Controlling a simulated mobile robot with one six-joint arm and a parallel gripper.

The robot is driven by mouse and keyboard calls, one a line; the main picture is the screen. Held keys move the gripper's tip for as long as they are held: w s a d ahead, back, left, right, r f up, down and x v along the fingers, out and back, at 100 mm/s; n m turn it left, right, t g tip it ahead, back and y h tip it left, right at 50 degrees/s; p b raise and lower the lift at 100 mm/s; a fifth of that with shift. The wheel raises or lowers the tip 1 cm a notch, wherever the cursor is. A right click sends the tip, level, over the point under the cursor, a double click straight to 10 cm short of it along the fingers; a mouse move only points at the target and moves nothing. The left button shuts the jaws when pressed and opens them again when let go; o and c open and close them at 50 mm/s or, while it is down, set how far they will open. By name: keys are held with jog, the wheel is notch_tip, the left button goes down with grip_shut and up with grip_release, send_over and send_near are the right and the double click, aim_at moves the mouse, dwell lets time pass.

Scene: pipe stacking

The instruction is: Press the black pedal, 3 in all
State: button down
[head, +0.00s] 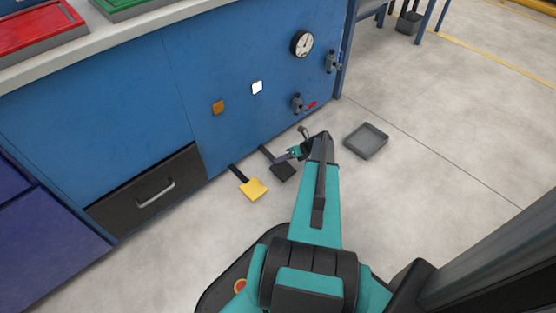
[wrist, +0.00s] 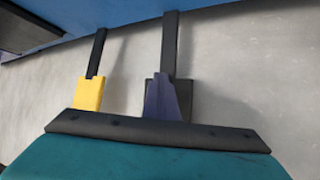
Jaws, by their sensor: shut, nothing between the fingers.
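The black pedal (head: 284,173) sits low at the foot of the blue cabinet, on a dark arm that comes out from the panel. In the wrist view the black pedal (wrist: 186,98) is partly hidden behind my fingers. My gripper (head: 279,158) is shut and empty, its dark bluish tips at the black pedal's upper edge in the head view. In the wrist view my gripper (wrist: 161,78) overlaps the pedal's left part and arm. I cannot tell whether the tips touch the pedal or hover above it.
A yellow pedal (head: 253,188) is close on the left of the black one. A grey tray (head: 366,140) lies on the floor to the right. The blue cabinet (head: 190,60) carries valves, a gauge and two buttons. Open floor lies to the right.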

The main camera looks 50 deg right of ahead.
jog(key=shift+r+p, duration=1.8)
jog(key=shift+r, duration=0.1)
notch_tip(320, 180, up, 5)
jog(key=p, duration=0.4)
jog(key=shift+p, duration=0.35)
dwell(2.1)
